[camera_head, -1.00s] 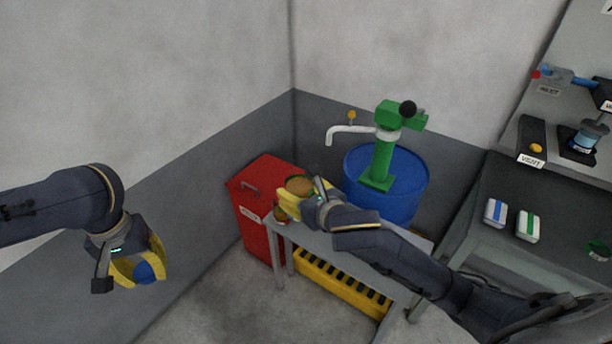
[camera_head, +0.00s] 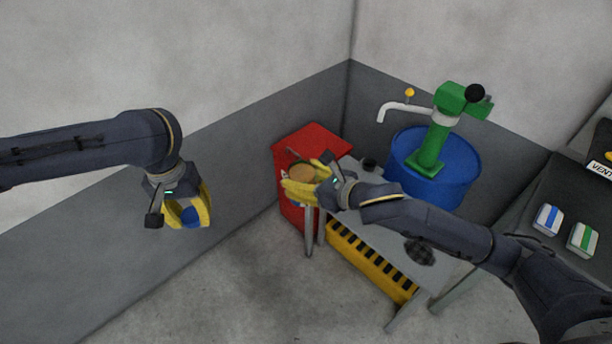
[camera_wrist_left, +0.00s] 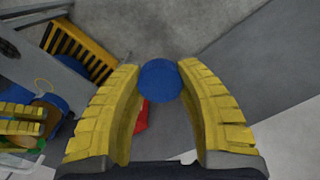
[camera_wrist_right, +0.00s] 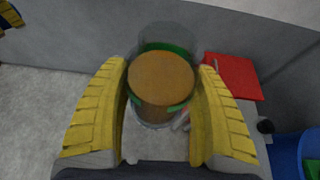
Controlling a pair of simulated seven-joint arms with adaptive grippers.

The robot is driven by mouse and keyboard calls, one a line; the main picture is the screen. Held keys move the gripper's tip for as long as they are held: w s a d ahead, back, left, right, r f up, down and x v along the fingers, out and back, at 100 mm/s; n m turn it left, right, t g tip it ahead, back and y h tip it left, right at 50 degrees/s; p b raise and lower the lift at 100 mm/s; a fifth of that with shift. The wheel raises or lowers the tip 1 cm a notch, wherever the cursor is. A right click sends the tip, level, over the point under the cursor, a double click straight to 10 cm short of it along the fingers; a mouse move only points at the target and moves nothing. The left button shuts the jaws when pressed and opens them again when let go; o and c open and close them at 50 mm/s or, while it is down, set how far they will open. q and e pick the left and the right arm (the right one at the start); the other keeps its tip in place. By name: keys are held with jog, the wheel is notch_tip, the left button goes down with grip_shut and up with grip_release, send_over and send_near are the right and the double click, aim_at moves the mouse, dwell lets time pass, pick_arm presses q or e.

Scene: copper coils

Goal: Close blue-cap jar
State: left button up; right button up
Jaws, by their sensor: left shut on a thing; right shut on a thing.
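The blue cap (camera_head: 190,217) is a round blue disc between the yellow fingers of my left gripper (camera_head: 188,222), which is shut on it. It also shows between the fingertips in the left wrist view (camera_wrist_left: 159,80). My right gripper (camera_head: 300,182) is shut on a clear jar (camera_wrist_right: 163,85) with brown contents and green marks on its side. In the head view the jar's brown round top (camera_head: 302,172) shows in front of the red bin, with no blue cap on it. The cap is well left of the jar and apart from it. The right fingers hide part of the jar.
A red bin (camera_head: 318,138) stands in the corner. A grey table (camera_head: 372,226) with a yellow slatted tray (camera_head: 372,262) below lies under my right arm. A blue drum (camera_head: 440,190) with a green pump (camera_head: 436,140) stands behind. The floor between my grippers is clear.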

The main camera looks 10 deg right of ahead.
pick_arm(q)
jog(key=shift+w+d+r, duration=0.1)
jog(key=shift+w+r, duration=0.05)
jog(key=shift+r, duration=0.05)
jog(key=w+d+r+m, duration=0.1)
jog(key=w+d+r, duration=0.25)
jog(key=d, duration=0.35)
jog(key=w+d+r+m, duration=0.1)
jog(key=w+d+r, duration=0.1)
jog(key=d+r, duration=0.3)
notch_tip(320, 180, up, 4)
jog(key=m, duration=0.2)
send_over(302, 161)
jog(key=shift+d, duration=0.15)
jog(key=shift+w, duration=0.2)
jog(key=shift+s+m, duration=0.1)
jog(key=shift+m, duration=0.2)
jog(key=shift+f, duration=2)
jog(key=shift+c, duration=0.2)
jog(key=shift+s+f, duration=0.1)
jog(key=shift+f, duration=0.15)
